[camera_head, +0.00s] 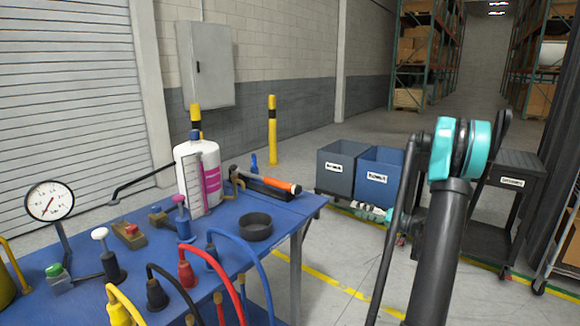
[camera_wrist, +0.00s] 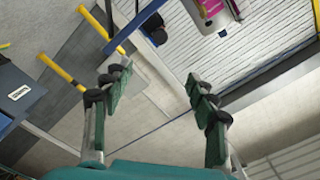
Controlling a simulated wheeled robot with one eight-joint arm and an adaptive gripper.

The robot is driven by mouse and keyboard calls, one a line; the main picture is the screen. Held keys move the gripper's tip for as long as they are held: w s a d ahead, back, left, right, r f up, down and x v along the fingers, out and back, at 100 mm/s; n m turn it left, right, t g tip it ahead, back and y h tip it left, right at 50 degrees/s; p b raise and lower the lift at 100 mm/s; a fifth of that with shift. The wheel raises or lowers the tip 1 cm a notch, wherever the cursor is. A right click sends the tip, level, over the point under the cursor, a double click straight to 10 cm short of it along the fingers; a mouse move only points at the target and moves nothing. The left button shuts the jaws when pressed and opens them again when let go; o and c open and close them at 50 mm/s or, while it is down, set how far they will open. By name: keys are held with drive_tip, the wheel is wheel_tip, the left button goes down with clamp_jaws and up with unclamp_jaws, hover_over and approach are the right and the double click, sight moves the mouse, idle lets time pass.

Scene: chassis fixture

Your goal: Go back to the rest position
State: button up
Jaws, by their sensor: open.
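My gripper (camera_wrist: 158,98) is open and empty in the wrist view, its two green and black fingers wide apart with only floor and wall beyond them. In the head view my arm rises at the right, with a teal joint at its top. Small pale green parts low in front of the bins may be my gripper, but they are too small to tell. The arm stands clear of the blue table (camera_head: 275,210), to its right.
The table holds a gauge (camera_head: 50,201), a white bottle (camera_head: 198,178), a black ring (camera_head: 255,227), an orange-handled tool (camera_head: 276,184) and several coloured cables. A grey bin (camera_head: 338,168), a blue bin (camera_head: 380,178) and a black cart (camera_head: 515,185) stand behind my arm. Open floor lies between.

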drive_tip(key=s+a+f+g+h, duration=0.4)
drive_tip(key=s+a+g+h, duration=0.15)
drive_tip(key=s+a, duration=0.75)
drive_tip(key=s+d+f+h, duration=0.3)
drive_tip(key=s+h, duration=0.1)
drive_tip(key=s, duration=0.6)
drive_tip(key=s+d+f+h, duration=0.3)
drive_tip(key=s+h, duration=0.2)
drive_tip(key=s, duration=0.5)
drive_tip(key=shift+s+f+m+g, duration=0.2)
drive_tip(key=shift+f+m+g, duration=0.1)
drive_tip(key=shift+g, duration=0.15)
